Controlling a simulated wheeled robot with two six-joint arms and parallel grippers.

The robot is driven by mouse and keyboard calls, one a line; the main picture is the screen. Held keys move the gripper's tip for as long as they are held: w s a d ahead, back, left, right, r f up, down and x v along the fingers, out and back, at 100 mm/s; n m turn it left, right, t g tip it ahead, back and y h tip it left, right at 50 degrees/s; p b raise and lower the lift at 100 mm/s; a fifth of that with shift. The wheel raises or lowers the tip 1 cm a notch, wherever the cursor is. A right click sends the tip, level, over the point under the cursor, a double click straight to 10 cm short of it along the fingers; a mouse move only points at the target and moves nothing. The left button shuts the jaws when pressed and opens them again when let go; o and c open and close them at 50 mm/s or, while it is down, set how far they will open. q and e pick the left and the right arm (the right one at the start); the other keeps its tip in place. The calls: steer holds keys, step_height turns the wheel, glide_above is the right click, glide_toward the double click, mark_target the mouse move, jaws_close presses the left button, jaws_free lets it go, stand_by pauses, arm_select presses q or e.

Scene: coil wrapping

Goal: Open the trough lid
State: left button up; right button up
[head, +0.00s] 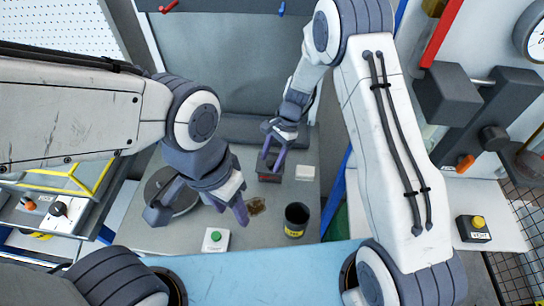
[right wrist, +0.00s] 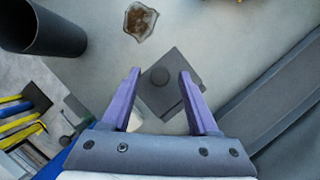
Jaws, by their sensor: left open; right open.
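A small dark square block (head: 268,176) stands on the grey worktop in the head view. My left gripper (head: 198,212) is open and empty over the left part of the worktop, partly hiding a round grey disc (head: 178,200).
A dark cup (head: 296,220) with a yellow label stands near the front edge. A brown patch (head: 256,206) lies beside it. A green-button box (head: 214,239) is at the front, and a white square (head: 305,173) is right of the block. A dark panel rises behind.

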jaws_close()
stand_by(1.4)
